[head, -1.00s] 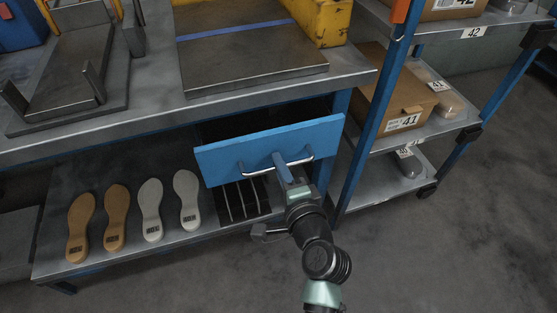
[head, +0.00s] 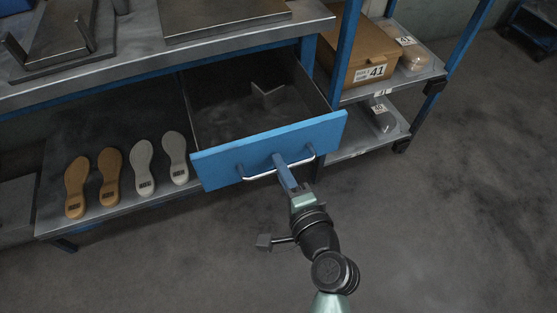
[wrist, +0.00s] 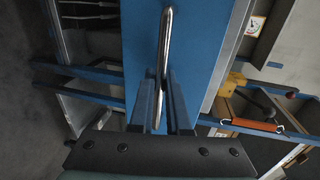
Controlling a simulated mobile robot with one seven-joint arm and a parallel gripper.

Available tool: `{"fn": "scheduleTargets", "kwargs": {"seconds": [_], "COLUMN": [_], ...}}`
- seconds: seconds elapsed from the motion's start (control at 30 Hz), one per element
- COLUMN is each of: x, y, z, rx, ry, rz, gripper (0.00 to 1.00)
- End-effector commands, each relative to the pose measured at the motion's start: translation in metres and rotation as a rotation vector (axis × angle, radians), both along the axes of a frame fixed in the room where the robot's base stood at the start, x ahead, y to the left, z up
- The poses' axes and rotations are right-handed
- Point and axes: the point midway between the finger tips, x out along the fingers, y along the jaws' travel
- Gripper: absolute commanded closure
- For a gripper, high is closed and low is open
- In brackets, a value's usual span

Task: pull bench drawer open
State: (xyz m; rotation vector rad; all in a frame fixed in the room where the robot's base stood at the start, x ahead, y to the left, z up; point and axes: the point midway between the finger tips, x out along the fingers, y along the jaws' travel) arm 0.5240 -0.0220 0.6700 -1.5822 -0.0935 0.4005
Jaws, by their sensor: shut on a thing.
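The bench drawer (head: 265,152) has a blue front and stands well out from under the bench top in the head view. Its grey inside shows, with a small angled metal piece (head: 267,93) in it. A curved metal handle (head: 309,154) runs across the blue front. My gripper (head: 281,166) is shut on the middle of this handle. In the wrist view the handle (wrist: 166,40) runs upright between my two blue fingers (wrist: 161,88), against the blue drawer front (wrist: 200,50).
Several soles (head: 110,175), tan and grey, lie on the lower shelf left of the drawer. The floor (head: 450,220) in front and to the right is clear.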

Motion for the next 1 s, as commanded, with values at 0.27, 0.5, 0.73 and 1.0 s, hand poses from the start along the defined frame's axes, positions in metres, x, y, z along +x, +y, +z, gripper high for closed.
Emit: {"fn": "scheduleTargets", "kwargs": {"seconds": [0.27,0.5,0.73,1.0], "x": [-0.001,-0.001,-0.002,-0.036], "y": [-0.001,-0.001,-0.001,-0.013], "z": [0.0,0.0,0.0,0.007], "rx": [0.0,0.0,0.0,0.0], "ry": [-0.001,-0.001,0.0,0.003], "rz": [-0.002,-0.002,-0.001,-0.004], "gripper": [1.0,0.73,0.73,0.73]}}
